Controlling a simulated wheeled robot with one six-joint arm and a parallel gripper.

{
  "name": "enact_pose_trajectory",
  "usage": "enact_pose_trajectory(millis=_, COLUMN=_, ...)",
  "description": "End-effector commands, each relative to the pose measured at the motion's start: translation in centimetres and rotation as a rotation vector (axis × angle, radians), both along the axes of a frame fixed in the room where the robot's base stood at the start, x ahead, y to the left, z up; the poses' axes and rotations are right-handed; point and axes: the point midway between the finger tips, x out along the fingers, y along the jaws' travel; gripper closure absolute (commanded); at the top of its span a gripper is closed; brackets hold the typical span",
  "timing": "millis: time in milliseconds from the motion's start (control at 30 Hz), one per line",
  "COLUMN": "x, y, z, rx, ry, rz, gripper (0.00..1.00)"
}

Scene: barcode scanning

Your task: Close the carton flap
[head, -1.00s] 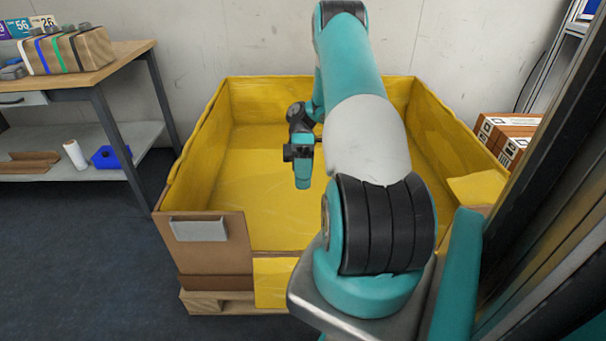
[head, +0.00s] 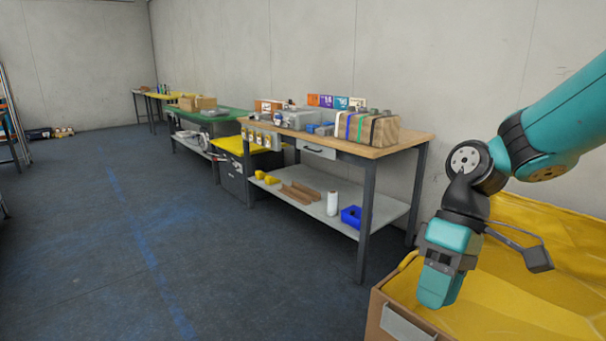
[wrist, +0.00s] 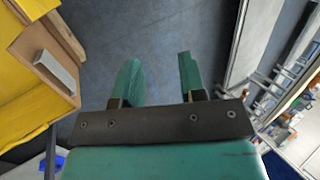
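My gripper (head: 438,290) hangs pointing down at the lower right of the head view, by the near left corner of the big yellow-lined box. In the wrist view my gripper (wrist: 159,68) has its two teal fingers apart, with only blue-grey floor seen between them. Brown cartons (head: 197,103) stand far off on the green-topped table; they are too small to make out a flap. A brown box with coloured straps (head: 367,129) sits on the near wooden bench. My gripper is well away from all of these and touches none.
The yellow-lined box (head: 500,300) fills the lower right; its corner also shows in the wrist view (wrist: 20,75). The wooden bench (head: 385,146) and green table (head: 222,117) stand along the wall. Open blue floor (head: 170,240) lies at left and centre.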

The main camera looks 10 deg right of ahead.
Motion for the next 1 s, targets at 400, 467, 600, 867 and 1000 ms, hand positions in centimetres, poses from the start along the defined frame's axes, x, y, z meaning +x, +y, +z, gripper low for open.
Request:
enact_pose_trajectory(millis=400, x=-9.5, y=9.2, z=3.5, rx=-0.027, ry=-0.329, rz=0.017, gripper=0.62)
enact_pose_trajectory(millis=467, x=-10.4, y=9.6, z=4.3, rx=-0.018, ry=-0.357, rz=0.014, gripper=0.62)
enact_pose_trajectory(millis=600, x=-10.0, y=9.5, z=8.2, rx=-0.023, ry=-0.347, rz=0.008, gripper=0.62)
enact_pose_trajectory(millis=867, x=-9.9, y=9.5, z=15.6, rx=-0.023, ry=-0.346, rz=0.009, gripper=0.62)
enact_pose_trajectory(millis=1000, x=-9.9, y=9.5, z=19.9, rx=-0.023, ry=-0.346, rz=0.01, gripper=0.62)
